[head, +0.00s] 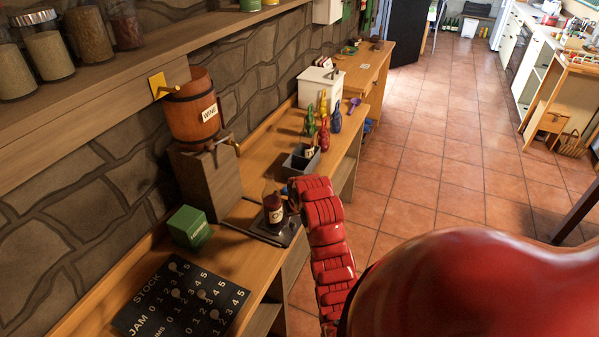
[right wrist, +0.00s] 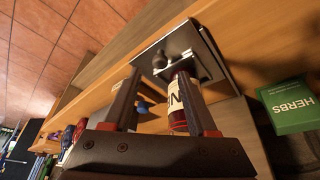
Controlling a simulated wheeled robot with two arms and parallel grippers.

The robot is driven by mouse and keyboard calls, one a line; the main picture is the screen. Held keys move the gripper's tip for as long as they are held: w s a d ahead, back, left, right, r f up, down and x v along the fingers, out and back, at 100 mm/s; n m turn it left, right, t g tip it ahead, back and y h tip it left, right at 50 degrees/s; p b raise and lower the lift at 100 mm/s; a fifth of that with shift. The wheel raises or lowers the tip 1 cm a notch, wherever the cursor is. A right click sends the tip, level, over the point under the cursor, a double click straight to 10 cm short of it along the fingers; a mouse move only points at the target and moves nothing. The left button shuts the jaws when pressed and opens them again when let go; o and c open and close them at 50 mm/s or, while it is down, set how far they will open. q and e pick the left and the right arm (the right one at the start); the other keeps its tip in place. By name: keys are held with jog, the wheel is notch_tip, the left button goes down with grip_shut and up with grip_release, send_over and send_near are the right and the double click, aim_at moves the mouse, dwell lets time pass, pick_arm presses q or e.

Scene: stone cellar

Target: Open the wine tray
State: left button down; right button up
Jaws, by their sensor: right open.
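A dark, flat tray (head: 284,234) lies on the wooden counter in front of the wine barrel. A small dark red bottle with a pale label (head: 273,210) stands on it. In the head view my red right arm partly covers the tray's right side. My left gripper is not in view.
The wine barrel (head: 192,108) sits on a wooden block behind the tray. A green herbs box (head: 189,227) and a black stock board (head: 180,300) lie nearer. A grey box (head: 300,164) and several colored bottles stand farther along the counter.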

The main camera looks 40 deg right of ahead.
jog(key=p+v, duration=1)
jog(key=v, duration=0.3)
jog(key=shift+r, duration=0.2)
jog(key=shift+s, duration=0.1)
